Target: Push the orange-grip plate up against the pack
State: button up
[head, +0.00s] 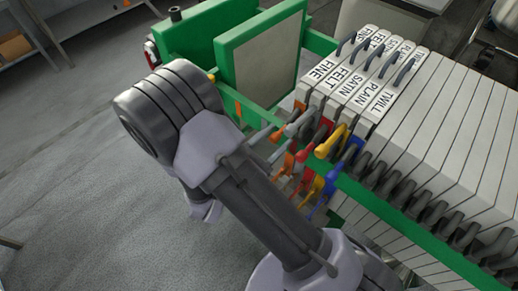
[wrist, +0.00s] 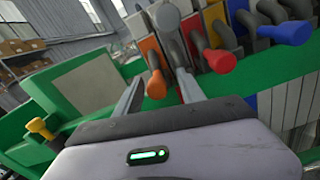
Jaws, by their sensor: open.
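The orange-grip plate (head: 302,92) stands at the left end of the row of labelled plates in the head view, and its label appears to read FINE. In the wrist view its orange grip (wrist: 156,84) hangs at the centre, ahead of my gripper (wrist: 160,78). My jaws are open, and the grip shows between the two fingers; contact cannot be told. In the head view my gripper (head: 270,143) reaches the grips from the left, and my arm hides part of them. The pack (head: 450,115) of pale plates fills the right side. Any gap beside the orange-grip plate is hard to judge.
Plates with red (wrist: 221,61), yellow (head: 331,141) and blue (wrist: 288,32) grips stand close to the orange one. A green rail (head: 400,212) runs along the plates. A green end frame with a pale panel (head: 268,72) stands to the left, with open space before the plates.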

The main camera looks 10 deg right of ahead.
jog(key=p+v, duration=0.4)
jog(key=v, duration=1.2)
jog(key=shift+s+a+r, duration=0.1)
